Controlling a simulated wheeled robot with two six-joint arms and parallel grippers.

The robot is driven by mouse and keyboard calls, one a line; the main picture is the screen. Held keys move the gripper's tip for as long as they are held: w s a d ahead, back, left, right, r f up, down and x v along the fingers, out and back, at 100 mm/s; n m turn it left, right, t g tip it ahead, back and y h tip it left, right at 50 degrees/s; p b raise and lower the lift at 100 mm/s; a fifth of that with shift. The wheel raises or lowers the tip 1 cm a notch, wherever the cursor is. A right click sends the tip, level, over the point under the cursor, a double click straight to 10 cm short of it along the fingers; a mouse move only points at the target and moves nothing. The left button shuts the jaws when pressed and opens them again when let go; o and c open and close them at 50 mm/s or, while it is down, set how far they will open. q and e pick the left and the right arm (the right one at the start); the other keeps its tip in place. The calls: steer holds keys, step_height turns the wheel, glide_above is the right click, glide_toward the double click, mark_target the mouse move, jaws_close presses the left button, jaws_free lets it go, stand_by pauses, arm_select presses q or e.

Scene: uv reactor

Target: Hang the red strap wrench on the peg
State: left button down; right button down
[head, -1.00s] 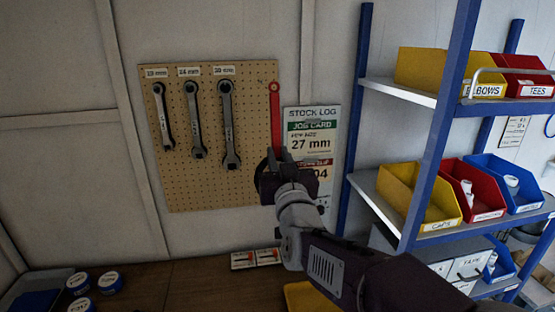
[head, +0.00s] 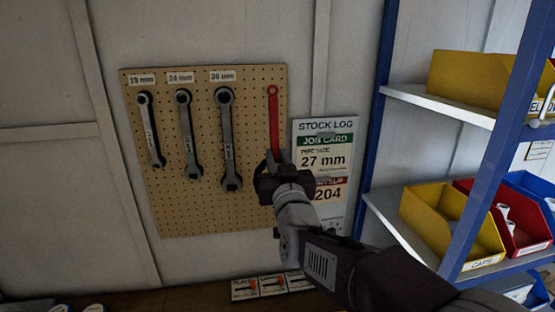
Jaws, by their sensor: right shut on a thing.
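The red strap wrench (head: 274,118) is upright in front of the right side of the pegboard (head: 200,215), with its ring end up. My right gripper (head: 274,160) is shut on its lower part, and the gripper hides the wrench's bottom end. The peg for it is not distinguishable behind the wrench's ring end, and I cannot tell whether the ring is around a peg or only in front of the board. My left gripper is not in view.
Three grey wrenches hang to the left, under the labels 19 mm (head: 142,79), 24 mm and 30 mm. A stock log card (head: 325,150) is right of the board. Blue shelving (head: 500,150) with yellow and red bins stands at the right. Small cards (head: 270,285) stand below.

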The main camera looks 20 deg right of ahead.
steer(key=w, duration=0.2)
steer(key=w+d, duration=0.1)
steer(key=shift+w+f, duration=0.3)
steer(key=shift+w, duration=0.1)
steer(key=shift+w+d+p, duration=0.15)
steer(key=shift+w+p, duration=0.35)
arm_select(q)
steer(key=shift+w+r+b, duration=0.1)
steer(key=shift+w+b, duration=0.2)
steer(key=shift+b, duration=0.05)
arm_select(e)
steer(key=shift+w+d+f, duration=0.2)
steer(key=shift+w, duration=0.55)
steer(key=shift+w+d+f, duration=0.15)
steer(key=shift+w, duration=0.55)
steer(key=shift+w+d+f, duration=0.2)
steer(key=shift+w, duration=0.55)
steer(key=c, duration=1.2)
jaws_free()
